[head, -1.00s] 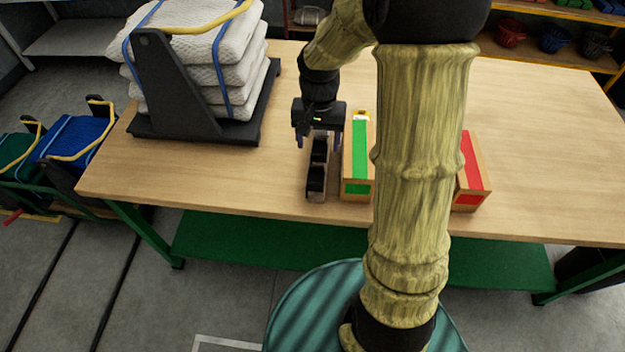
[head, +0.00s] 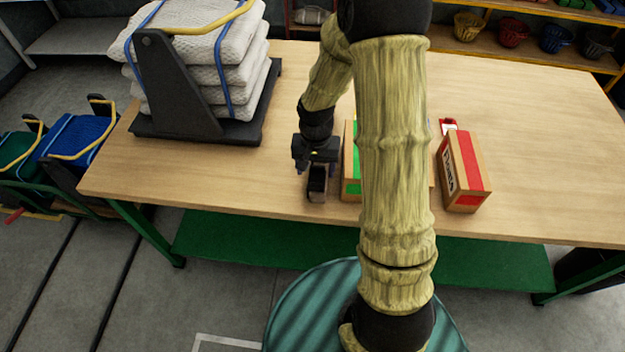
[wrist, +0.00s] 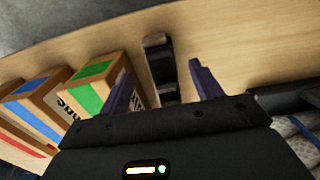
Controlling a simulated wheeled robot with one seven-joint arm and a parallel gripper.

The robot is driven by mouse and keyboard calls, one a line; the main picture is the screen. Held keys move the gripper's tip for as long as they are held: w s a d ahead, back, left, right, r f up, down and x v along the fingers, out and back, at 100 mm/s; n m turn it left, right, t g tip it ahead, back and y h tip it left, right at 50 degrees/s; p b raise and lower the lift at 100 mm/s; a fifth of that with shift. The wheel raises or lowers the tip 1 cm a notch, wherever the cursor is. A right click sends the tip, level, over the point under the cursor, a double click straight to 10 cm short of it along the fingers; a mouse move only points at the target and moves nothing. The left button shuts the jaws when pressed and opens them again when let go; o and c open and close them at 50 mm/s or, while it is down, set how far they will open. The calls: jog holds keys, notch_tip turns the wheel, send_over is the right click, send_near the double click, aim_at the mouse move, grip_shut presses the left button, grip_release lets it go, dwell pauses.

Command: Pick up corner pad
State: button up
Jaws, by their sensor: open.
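Dark pads, which I take to be the corner pads, sit in a narrow row on the table near its front edge; the near end (head: 317,184) shows below my gripper in the head view. In the wrist view the dark row (wrist: 158,62) lies between and beyond the fingertips. My gripper (head: 317,170) is open, pointing down over the row. In the wrist view its two purple fingers (wrist: 160,80) stand apart on either side of the row, with nothing clearly held. In the head view my gripper hides the far part of the row.
A green-striped box (head: 350,165) stands close right of my gripper. A blue-striped box (wrist: 38,105) shows in the wrist view, and a red-striped box (head: 464,172) stands farther right. A black stand (head: 185,110) with strapped white nets is at left. The table's right side is clear.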

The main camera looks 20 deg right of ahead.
aim_at(315, 183)
jog(key=shift+f+p, duration=0.4)
jog(key=shift+f, duration=2.2)
jog(key=c, duration=1.1)
jog(key=shift+r, duration=0.1)
notch_tip(315, 183, up, 10)
jog(key=shift+f+b, duration=0.1)
jog(key=shift+b, duration=0.2)
jog(key=shift+w+p, duration=0.1)
jog(key=shift+p, duration=0.25)
